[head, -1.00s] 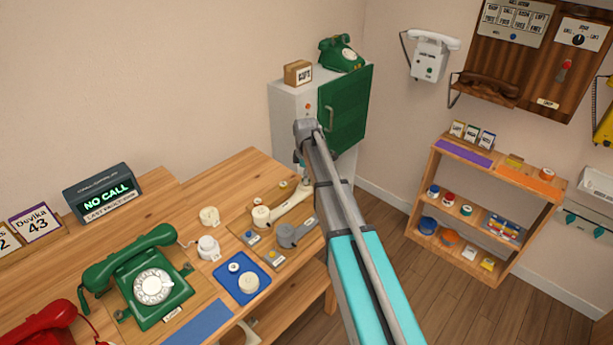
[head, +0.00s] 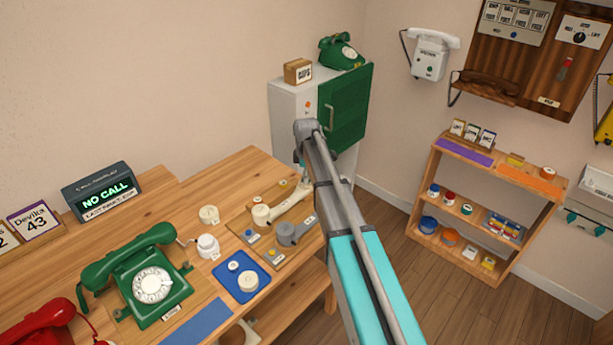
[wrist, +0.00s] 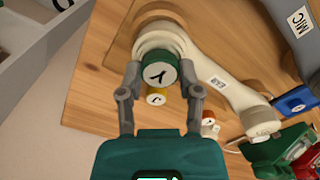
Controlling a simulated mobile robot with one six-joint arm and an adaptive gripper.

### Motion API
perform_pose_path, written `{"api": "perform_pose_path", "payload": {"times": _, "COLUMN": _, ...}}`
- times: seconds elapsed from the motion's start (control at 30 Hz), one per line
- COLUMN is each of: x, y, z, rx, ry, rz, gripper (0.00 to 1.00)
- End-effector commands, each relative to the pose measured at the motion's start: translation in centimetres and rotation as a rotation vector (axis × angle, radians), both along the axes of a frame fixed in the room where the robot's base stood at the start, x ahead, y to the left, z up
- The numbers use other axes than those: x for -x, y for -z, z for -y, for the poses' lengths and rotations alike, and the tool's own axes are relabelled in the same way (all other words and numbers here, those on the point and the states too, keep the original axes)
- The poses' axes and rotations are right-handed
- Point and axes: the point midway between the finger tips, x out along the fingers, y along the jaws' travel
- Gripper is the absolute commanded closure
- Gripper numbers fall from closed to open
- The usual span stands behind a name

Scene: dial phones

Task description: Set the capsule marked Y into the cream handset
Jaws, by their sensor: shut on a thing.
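The capsule marked Y (wrist: 158,72) shows in the wrist view as a round green piece with a white face bearing a dark Y. My gripper (wrist: 160,90) is shut on it, with one finger on each side. The cream handset (wrist: 215,75) lies on a wooden stand, with an EAR label on its handle. The capsule is in front of the open round cup at one end of the handset; I cannot tell whether it touches the cup. In the head view the cream handset (head: 283,207) is partly hidden by my arm, which also hides the capsule.
A small yellow round piece (wrist: 157,97) lies near the cup. A grey handset (head: 291,234) lies beside the cream one. A blue tray (head: 262,286) with white round parts and a green phone (head: 150,280) stand to the left. A white cabinet (head: 288,110) stands behind.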

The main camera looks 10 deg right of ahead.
Motion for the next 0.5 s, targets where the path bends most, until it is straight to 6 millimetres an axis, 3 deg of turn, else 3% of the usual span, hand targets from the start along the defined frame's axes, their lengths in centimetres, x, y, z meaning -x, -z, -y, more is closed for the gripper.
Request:
{"api": "perform_pose_path", "payload": {"times": 0.43, "x": 0.00, "y": 0.42, "z": -0.02, "rx": 0.000, "ry": 0.000, "rz": 0.000, "gripper": 0.92}}
{"api": "perform_pose_path", "payload": {"times": 0.47, "x": 0.00, "y": 0.42, "z": -0.02, "rx": 0.000, "ry": 0.000, "rz": 0.000, "gripper": 0.50}}
{"api": "perform_pose_path", "payload": {"times": 0.5, "x": 0.00, "y": 0.42, "z": -0.03, "rx": 0.000, "ry": 0.000, "rz": 0.000, "gripper": 0.43}}
